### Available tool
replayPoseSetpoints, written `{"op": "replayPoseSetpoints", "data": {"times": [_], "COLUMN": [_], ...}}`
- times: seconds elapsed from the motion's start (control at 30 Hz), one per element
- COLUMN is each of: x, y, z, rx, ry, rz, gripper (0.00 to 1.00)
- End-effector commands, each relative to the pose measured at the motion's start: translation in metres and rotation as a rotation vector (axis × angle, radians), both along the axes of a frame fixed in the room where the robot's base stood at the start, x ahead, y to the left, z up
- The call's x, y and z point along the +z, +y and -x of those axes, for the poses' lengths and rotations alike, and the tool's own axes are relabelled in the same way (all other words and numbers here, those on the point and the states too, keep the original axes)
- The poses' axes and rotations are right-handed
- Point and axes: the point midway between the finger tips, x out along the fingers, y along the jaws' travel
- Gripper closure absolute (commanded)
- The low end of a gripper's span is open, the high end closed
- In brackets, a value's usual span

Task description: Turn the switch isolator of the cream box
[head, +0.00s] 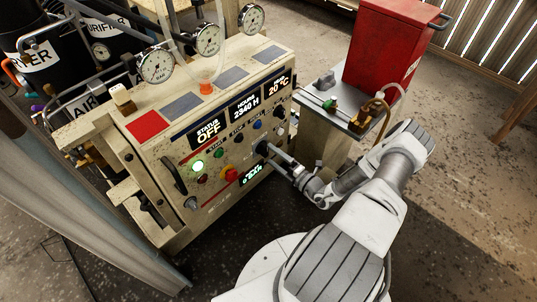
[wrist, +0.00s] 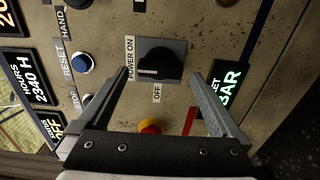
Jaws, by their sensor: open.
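The cream box (head: 205,140) is a worn control cabinet, seen from above in the head view. Its black rotary switch (wrist: 160,64) sits on a grey square plate between the labels POWER ON and OFF in the wrist view. A pale line on the knob lies toward the POWER ON side. My gripper (wrist: 161,75) is open, with one fingertip on each side of the switch plate and a gap to the knob. In the head view my gripper (head: 267,150) reaches the panel's right half and covers most of the switch. Contact cannot be told.
A red-and-yellow button (wrist: 150,127) is between my fingers, below the switch. A blue button (wrist: 82,64) lies to the left. Gauges (head: 208,39) stand atop the box. A red cabinet (head: 388,50) stands on a metal bench at right.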

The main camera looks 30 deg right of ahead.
Motion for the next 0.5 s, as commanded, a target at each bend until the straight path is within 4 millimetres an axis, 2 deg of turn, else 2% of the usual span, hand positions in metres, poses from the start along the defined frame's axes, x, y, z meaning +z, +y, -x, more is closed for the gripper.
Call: {"op": "replayPoseSetpoints", "data": {"times": [0.1, 0.2, 0.5], "x": [-0.001, -0.001, 0.000], "y": [0.006, 0.008, 0.009], "z": [-0.015, -0.022, -0.026], "rx": [0.002, 0.002, 0.001], "ry": [0.000, 0.001, 0.000], "rz": [0.001, 0.001, 0.001], "gripper": [0.00, 0.00, 0.00]}}
